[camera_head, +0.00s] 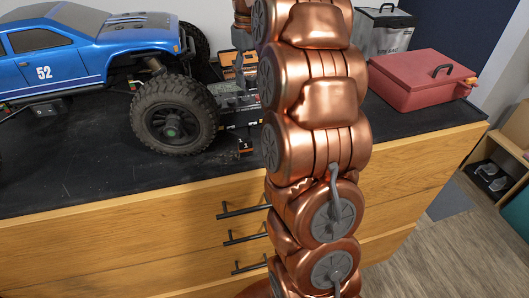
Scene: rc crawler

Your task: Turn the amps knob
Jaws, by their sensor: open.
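A dark boxy device (238,112) sits on the black worktop, just right of the truck's front wheel and partly behind my copper arm. No amps knob can be made out on it; it is too small or hidden.
A blue RC truck (60,57) with large black tyres (174,114) stands close on the left. A red box (421,82) with a black handle and a grey bin (384,32) are at right. The black worktop (75,180) is clear in front, above wooden drawers (120,238).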

